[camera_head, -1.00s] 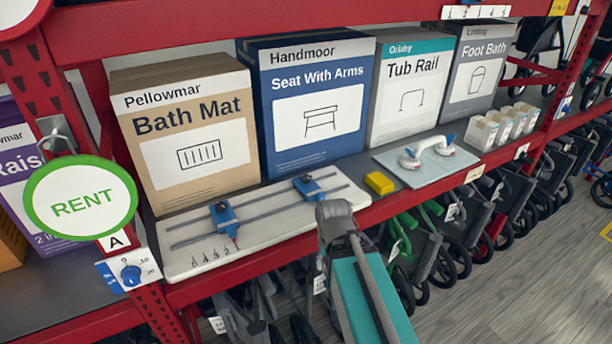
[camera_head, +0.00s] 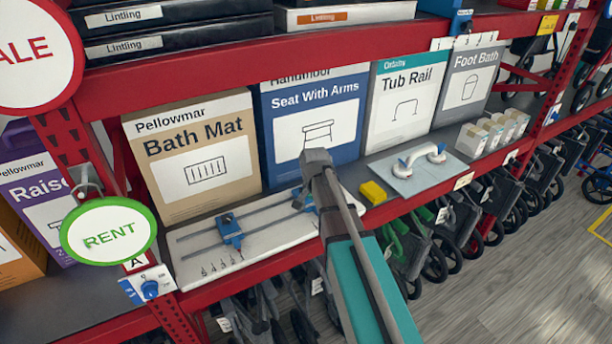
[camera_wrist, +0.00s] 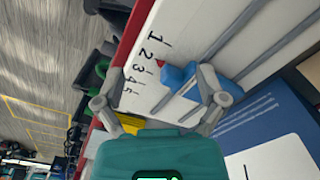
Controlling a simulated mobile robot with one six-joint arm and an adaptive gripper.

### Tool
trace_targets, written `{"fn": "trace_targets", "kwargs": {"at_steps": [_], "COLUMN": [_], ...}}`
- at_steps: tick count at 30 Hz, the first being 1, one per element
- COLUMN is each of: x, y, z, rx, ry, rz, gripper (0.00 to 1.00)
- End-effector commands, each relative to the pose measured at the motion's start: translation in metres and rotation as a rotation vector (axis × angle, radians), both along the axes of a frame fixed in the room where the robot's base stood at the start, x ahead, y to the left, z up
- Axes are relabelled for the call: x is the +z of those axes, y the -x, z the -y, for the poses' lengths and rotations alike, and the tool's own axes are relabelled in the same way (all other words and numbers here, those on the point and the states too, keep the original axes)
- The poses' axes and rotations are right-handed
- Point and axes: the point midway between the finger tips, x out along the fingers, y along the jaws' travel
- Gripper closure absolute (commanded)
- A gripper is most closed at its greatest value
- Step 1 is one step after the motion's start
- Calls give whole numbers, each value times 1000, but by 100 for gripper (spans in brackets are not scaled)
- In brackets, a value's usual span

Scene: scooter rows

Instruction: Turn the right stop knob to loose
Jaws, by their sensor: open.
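A white board (camera_head: 268,240) with two grey rails lies on the shelf. The left blue stop (camera_head: 229,231) is in plain view on the rails. The right blue stop (camera_head: 305,203) is partly hidden behind my arm in the head view, and its knob setting cannot be read. My gripper (camera_wrist: 160,98) is open and empty in the wrist view, its two fingers spread above the board. A blue stop (camera_wrist: 183,78) with a red tip beside printed numbers shows beyond and between the fingers; I cannot tell which stop it is. No contact is visible.
A yellow block (camera_head: 373,192) and a plate with a white suction handle (camera_head: 420,159) lie right of the board. Boxes, including Bath Mat (camera_head: 195,160) and Tub Rail (camera_head: 403,100), stand behind. A RENT sign (camera_head: 108,231) hangs at the left post.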

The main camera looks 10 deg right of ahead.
Motion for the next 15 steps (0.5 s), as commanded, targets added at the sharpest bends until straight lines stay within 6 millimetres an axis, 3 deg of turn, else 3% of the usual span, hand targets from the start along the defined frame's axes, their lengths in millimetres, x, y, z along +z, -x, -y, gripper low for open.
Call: {"fn": "trace_targets", "kwargs": {"at_steps": [1, 3, 9, 15], "x": [21, 35, 73, 99], "y": [-20, -38, -87, -123], "z": [0, 0, -1, -1], "rx": [-53, -132, -359, -535], "ry": [0, 0, 0, 0], "rz": [0, 0, 0, 0], "gripper": [10, 10, 10, 10]}}
